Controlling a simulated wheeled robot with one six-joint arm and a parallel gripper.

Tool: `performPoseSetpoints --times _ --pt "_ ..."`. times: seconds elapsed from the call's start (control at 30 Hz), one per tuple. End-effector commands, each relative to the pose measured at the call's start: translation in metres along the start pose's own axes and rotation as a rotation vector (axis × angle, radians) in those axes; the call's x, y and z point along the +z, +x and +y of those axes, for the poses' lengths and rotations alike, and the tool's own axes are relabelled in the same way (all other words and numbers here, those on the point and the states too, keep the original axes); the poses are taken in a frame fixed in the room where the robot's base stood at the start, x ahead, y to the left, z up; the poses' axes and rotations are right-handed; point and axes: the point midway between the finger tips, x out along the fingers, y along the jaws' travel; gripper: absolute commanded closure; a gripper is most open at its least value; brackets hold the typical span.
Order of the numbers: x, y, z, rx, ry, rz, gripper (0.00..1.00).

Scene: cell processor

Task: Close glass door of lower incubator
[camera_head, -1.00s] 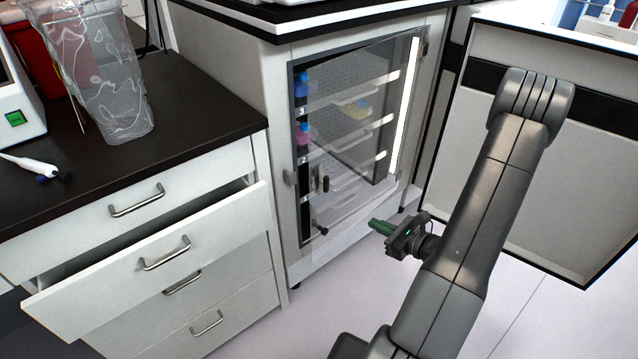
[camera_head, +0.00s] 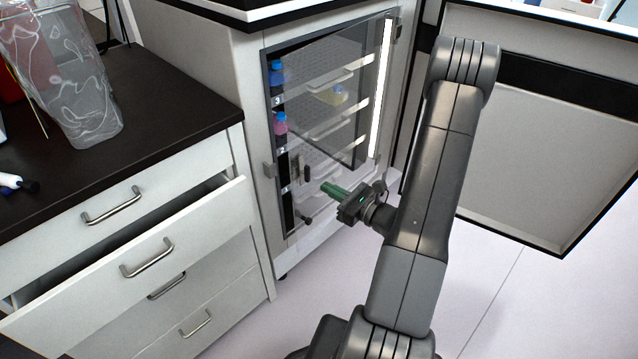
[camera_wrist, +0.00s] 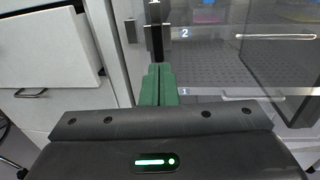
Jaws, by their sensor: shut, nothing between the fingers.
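The lower incubator (camera_head: 250,110) is a white cabinet with a clear glass door (camera_head: 335,130) hinged on its right side. The door appears ajar, its free left edge standing out from the frame. A dark handle (camera_head: 306,172) is on that free side; a dark upright handle part also shows in the wrist view (camera_wrist: 157,38). My gripper (camera_head: 325,188) has green fingers pressed together and empty. It is in front of the door, just right of and below the handle. In the wrist view the fingertips (camera_wrist: 160,68) are below the handle; I cannot tell whether they touch the glass.
At left, a drawer (camera_head: 150,255) stands pulled out from the counter (camera_head: 170,110). A white panelled bench (camera_head: 540,140) is at right. Floor (camera_head: 500,265) is clear in front.

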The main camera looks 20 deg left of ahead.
Motion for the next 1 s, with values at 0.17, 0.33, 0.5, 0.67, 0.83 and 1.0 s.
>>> performPoseSetpoints --times 0.17,0.33,0.5,0.67,0.83,1.0 --pt "0.000 0.026 0.001 0.003 -0.001 -0.001 1.00" --pt "0.000 0.038 0.000 0.001 -0.001 0.000 1.00" --pt "0.000 0.041 0.000 0.000 0.000 0.000 1.00" --pt "0.000 0.041 0.000 0.000 0.000 0.000 1.00" --pt "-0.001 0.046 0.001 0.002 -0.001 0.000 1.00" --pt "-0.001 0.076 0.004 0.005 -0.003 -0.001 1.00"
